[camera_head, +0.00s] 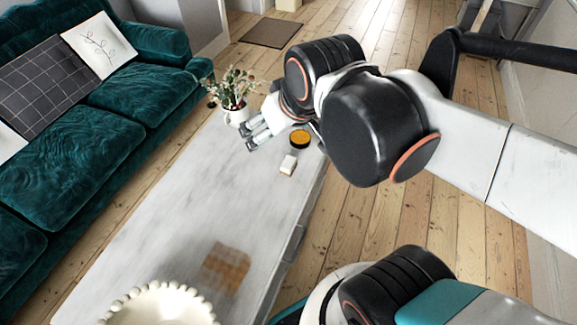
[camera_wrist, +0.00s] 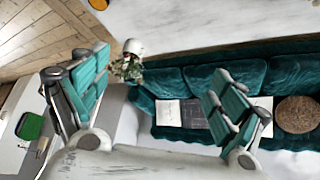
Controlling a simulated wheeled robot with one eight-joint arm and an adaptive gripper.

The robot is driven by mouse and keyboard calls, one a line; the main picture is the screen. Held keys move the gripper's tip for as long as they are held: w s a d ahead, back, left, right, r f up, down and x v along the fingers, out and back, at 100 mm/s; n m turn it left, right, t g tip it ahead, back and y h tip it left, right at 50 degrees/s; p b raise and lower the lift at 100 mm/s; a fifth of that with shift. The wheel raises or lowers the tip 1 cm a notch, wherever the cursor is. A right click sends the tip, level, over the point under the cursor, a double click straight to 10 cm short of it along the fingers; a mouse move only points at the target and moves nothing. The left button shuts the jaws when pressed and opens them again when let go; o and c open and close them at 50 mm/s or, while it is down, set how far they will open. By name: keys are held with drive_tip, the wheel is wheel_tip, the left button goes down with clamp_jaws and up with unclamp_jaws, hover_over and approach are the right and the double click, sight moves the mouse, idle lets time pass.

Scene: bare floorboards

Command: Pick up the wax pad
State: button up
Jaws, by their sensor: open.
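A round dark tin with an orange top (camera_head: 299,138) and a small pale block with a tan side (camera_head: 288,165) lie on the long whitish table (camera_head: 190,190). I cannot tell for sure which of them is the wax pad. My gripper (camera_head: 250,136) is over the far part of the table, left of the tin and block. In the wrist view its two teal-padded fingers (camera_wrist: 162,65) are wide apart with nothing between them. An orange patch (camera_wrist: 98,4) at the top edge there is probably the tin.
A potted plant (camera_head: 236,108) stands close behind my gripper. A white beaded bowl (camera_head: 160,306) and a blurred brown block (camera_head: 225,268) are at the table's near end. A teal sofa (camera_head: 85,150) runs along the left. The middle of the table is clear.

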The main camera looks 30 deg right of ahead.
drive_tip(key=w+d+f+n+g, duration=0.2)
drive_tip(key=w+d, duration=0.2)
drive_tip(key=w, duration=0.8)
drive_tip(key=n+g+y+p, duration=0.1)
drive_tip(key=n+g, duration=0.2)
drive_tip(key=n, duration=0.2)
hover_over(289, 162)
drive_tip(key=d, duration=0.1)
wheel_tip(289, 162, down, 38)
drive_tip(key=f, duration=0.1)
drive_tip(key=f+b, duration=0.1)
drive_tip(key=f, duration=0.4)
drive_tip(key=f+b, duration=0.1)
drive_tip(key=f, duration=0.2)
drive_tip(key=shift+a+b, duration=0.3)
drive_tip(key=f+b, duration=0.2)
drive_tip(key=f, duration=0.3)
drive_tip(key=shift+w+a+f+b, duration=0.15)
drive_tip(key=shift+a+b, duration=0.1)
drive_tip(key=shift+b, duration=0.15)
drive_tip(key=c, duration=1.3)
drive_tip(key=shift+r, duration=0.2)
